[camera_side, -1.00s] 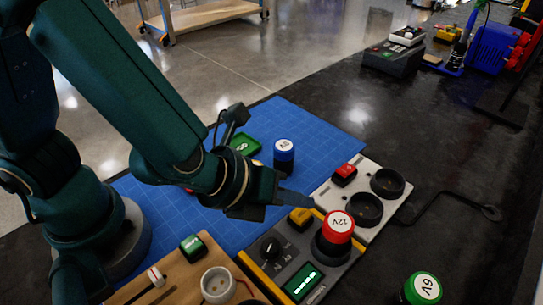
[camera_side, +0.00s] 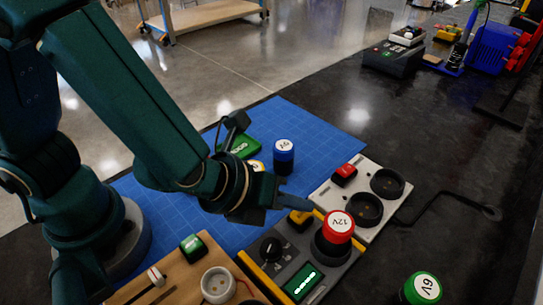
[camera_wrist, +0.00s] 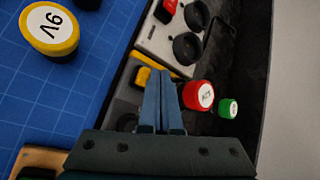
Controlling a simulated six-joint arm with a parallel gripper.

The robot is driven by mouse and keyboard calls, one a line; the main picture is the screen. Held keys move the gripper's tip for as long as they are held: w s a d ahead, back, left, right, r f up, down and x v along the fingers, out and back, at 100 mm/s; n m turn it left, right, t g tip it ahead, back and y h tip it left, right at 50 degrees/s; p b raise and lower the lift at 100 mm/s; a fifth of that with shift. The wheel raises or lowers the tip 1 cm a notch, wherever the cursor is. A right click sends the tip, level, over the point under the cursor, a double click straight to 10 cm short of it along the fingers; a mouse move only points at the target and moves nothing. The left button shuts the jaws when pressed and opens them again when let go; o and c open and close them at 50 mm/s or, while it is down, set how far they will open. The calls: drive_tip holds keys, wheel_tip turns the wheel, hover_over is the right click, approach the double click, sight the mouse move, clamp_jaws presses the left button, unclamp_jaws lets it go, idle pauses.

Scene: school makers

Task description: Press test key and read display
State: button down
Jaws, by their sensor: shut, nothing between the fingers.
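The tester (camera_side: 335,268) is a dark grey unit with yellow edges. On it are a yellow key (camera_side: 301,219), a black dial (camera_side: 270,249) and a lit green display (camera_side: 303,283) whose characters are too small to read. A red 12V cell (camera_side: 338,227) stands upright in its round socket. My gripper (camera_side: 314,209) is shut and empty, its tips just above or at the yellow key; I cannot tell whether they touch. In the wrist view the blue fingertips (camera_wrist: 160,75) lie beside the yellow key (camera_wrist: 142,78), partly covering the tester.
A white tray (camera_side: 385,220) with a red block and two round wells lies behind the tester. A blue 9V cell (camera_side: 284,157) and a yellow 9V cell (camera_wrist: 49,28) stand on the blue mat (camera_side: 320,140). A green 6V cell (camera_side: 423,288) stands front right. A wooden board (camera_side: 140,292) lies left.

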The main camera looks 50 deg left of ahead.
sight(295, 217)
drive_tip(key=shift+f, duration=0.55)
idle(0.5)
drive_tip(key=shift+r, duration=1.05)
wheel_tip(295, 217, up, 6)
idle(0.5)
idle(0.4)
